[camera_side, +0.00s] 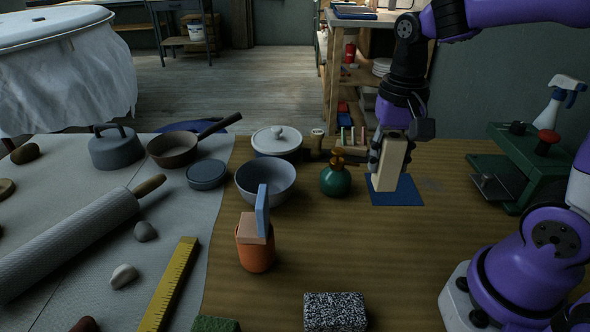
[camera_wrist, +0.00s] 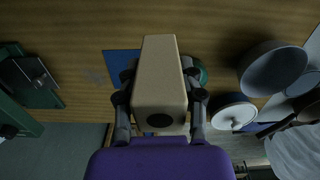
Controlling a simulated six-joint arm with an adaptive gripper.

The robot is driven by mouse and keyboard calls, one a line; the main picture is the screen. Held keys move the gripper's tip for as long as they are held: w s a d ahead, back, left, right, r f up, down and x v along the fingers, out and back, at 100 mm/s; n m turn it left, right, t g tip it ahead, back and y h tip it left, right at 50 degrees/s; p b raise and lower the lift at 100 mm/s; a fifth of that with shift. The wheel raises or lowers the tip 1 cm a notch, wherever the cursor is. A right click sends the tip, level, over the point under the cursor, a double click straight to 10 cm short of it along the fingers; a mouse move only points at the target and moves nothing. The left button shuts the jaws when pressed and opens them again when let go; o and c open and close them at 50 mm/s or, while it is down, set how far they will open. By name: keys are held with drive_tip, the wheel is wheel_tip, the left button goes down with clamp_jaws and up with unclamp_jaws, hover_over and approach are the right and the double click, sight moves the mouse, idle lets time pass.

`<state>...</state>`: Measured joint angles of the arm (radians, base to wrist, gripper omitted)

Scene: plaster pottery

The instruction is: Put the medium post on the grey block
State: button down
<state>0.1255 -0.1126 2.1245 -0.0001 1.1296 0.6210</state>
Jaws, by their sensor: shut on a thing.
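My gripper (camera_side: 391,150) points down at the right of the table and is shut on a cream, square-sided post (camera_side: 392,164). In the wrist view the post (camera_wrist: 160,75) lies between the two fingers (camera_wrist: 159,90), with a dark round hole in its near end. The post leans slightly in the side view. Its lower end is over a blue mat (camera_side: 408,192); I cannot tell whether it touches. A speckled grey block (camera_side: 335,312) lies at the front edge of the side view, well apart from the post, with nothing on its top.
A green bottle (camera_side: 335,181) stands just left of the post. A grey bowl (camera_side: 266,185) and an orange cup (camera_side: 256,254) holding a blue piece and a pinkish block stand further left. A green stand (camera_side: 530,165) is at right. The wood between mat and grey block is clear.

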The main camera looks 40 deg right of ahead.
drive_tip(key=s+a+r+n, duration=0.1)
drive_tip(key=a+r+n, duration=0.1)
drive_tip(key=a+n, duration=0.75)
drive_tip(key=n, duration=0.8)
approach(336, 307)
wheel_tip(336, 307, down, 4)
drive_tip(key=shift+r, duration=0.15)
drive_tip(key=shift+c, duration=2.3)
unclamp_jaws()
